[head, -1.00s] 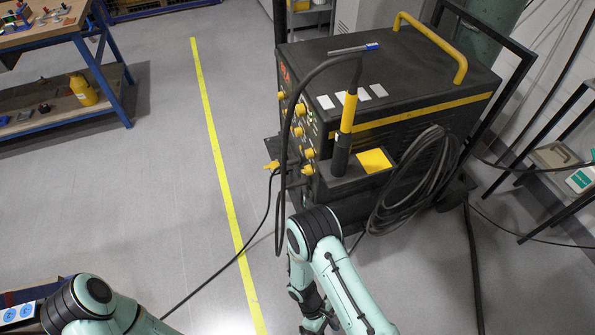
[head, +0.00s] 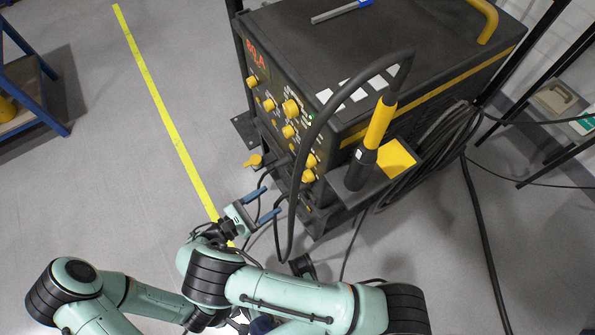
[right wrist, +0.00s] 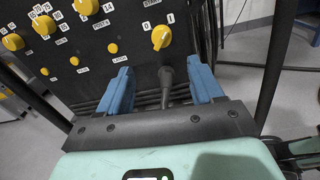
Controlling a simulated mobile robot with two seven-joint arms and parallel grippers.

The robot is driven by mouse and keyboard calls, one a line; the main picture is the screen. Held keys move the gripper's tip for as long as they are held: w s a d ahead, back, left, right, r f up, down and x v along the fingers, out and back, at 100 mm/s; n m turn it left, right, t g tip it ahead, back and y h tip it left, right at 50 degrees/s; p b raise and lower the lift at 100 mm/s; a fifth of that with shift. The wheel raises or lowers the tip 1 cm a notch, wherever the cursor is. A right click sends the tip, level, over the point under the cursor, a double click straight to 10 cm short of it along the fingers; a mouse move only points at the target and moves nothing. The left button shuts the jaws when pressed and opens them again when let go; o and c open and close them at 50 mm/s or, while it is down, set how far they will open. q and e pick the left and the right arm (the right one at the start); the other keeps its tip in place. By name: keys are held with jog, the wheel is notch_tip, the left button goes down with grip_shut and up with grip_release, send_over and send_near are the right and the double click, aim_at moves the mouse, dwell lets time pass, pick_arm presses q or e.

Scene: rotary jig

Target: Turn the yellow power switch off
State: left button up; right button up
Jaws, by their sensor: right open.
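The yellow power switch (right wrist: 161,36) is a round knob with a lever on the dark front panel, marked 0 and 1, in the right wrist view. My left gripper is not visible.
The black machine (head: 430,45) carries other yellow knobs (head: 291,108) on its panel. A torch with a yellow band (head: 380,122) stands on its side, its black cable looping before the panel. A yellow floor line (head: 160,107) runs over clear floor to the left.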

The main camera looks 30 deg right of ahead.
aim_at(302, 180)
jog(key=d, duration=0.4)
jog(key=w+d, duration=0.1)
jog(key=d, duration=0.7)
jog(key=shift+w+d, duration=0.2)
jog(key=shift+w, duration=0.05)
jog(key=c, duration=1.1)
